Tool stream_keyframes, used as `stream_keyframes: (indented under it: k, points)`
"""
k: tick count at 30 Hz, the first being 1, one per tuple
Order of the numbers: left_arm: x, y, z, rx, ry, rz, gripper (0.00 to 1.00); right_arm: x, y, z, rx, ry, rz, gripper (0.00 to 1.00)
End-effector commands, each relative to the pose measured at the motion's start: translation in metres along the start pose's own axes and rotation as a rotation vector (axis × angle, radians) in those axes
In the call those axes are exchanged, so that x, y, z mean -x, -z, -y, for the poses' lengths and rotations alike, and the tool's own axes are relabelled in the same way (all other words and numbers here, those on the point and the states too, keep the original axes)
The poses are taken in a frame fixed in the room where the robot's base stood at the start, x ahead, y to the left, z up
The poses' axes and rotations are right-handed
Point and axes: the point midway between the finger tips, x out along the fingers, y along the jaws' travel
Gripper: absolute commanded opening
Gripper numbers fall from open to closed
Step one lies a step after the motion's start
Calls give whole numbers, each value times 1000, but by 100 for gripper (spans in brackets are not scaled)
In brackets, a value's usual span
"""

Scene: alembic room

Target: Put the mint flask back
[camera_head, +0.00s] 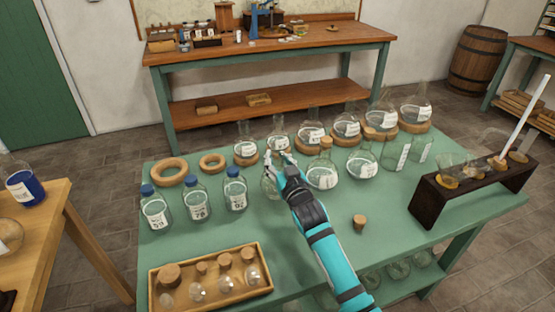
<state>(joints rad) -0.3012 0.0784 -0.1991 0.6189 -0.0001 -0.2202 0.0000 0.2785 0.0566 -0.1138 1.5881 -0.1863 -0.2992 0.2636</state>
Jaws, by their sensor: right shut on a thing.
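My right gripper (279,158) reaches in from the front over the green table. It is shut on a clear round flask (269,187), which is partly hidden behind my fingers and wrist. No mint tint can be made out on it at this size, and I cannot tell whether it touches the table. Two empty cork rings lie at the back left, a larger one (170,172) and a smaller one (212,163). A row of labelled flasks (245,149) stands along the back edge, several on cork rings. My left gripper is not in view.
Blue-capped bottles (197,204) stand at the left. A wooden tray (162,302) with stoppers and small glassware lies in front. Another round flask (322,177) stands close right of my gripper. A loose cork (359,222) and a dark rack (440,207) are farther right.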

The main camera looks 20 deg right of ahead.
Motion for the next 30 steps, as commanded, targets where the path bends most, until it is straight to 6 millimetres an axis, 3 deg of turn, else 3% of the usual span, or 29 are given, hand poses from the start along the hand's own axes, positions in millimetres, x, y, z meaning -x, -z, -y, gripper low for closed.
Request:
stream_keyframes:
  k: [14, 15, 21, 30]
  points:
    - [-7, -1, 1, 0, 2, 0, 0, 0, -10, 0, -1, 0, 0, 0]
    - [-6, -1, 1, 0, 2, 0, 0, 0, -9, 0, -1, 0, -1, 32]
    - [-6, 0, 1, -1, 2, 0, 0, 0, -9, 0, -1, 0, 0, 58]
    - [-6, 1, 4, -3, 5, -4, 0, 2, -10, 0, 0, 0, 2, 59]
